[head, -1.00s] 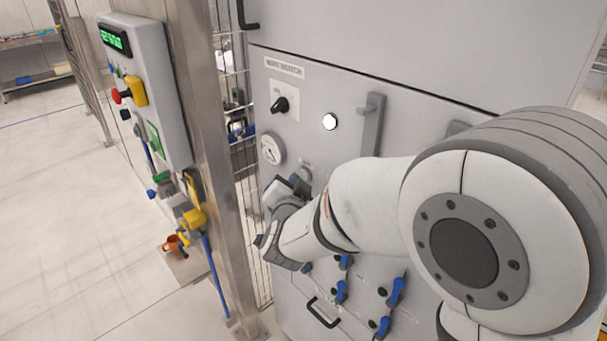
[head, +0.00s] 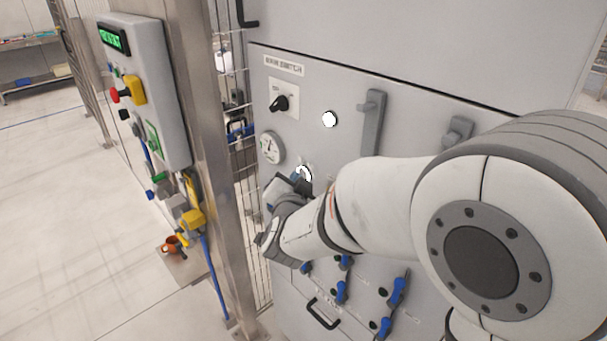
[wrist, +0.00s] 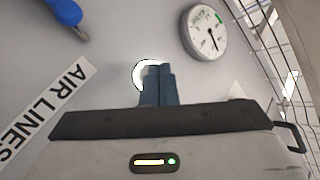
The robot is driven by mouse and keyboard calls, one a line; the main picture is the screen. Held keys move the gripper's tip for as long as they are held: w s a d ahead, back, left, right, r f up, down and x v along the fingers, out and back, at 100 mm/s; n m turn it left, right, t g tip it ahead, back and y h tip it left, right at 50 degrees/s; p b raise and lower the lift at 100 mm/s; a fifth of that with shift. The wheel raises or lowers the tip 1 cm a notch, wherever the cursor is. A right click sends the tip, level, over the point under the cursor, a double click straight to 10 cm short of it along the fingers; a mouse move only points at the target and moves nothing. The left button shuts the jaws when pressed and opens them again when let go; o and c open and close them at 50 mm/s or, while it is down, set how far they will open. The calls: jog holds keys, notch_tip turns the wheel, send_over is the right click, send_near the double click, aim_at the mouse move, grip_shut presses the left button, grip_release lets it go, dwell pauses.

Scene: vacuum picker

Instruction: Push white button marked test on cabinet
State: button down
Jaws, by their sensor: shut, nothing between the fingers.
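The grey cabinet (head: 420,185) fills the middle of the head view. A white round button (head: 304,173) on it, below the gauge, is partly hidden by my gripper (head: 298,183). In the wrist view, my gripper (wrist: 157,72) is shut and empty, its fingertips in front of that bright white button (wrist: 142,76), covering its right part. The tips look at or very near it; contact cannot be told. Another white round button (head: 329,119) sits higher on the cabinet, clear of my arm. No "test" marking is readable on either.
A dial gauge (head: 271,148) is next to the lower button and also shows in the wrist view (wrist: 205,32). A black rotary switch (head: 280,103), grey handle (head: 372,122) and blue valves (head: 397,290) are on the cabinet. A metal post (head: 205,130) and wire fence stand left.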

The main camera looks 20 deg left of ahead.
jog(key=shift+s, duration=0.1)
jog(key=s+a, duration=0.2)
jog(key=s, duration=0.3)
jog(key=shift+s+a+p, duration=0.15)
jog(key=shift+a+p, duration=0.15)
jog(key=shift+a, duration=0.1)
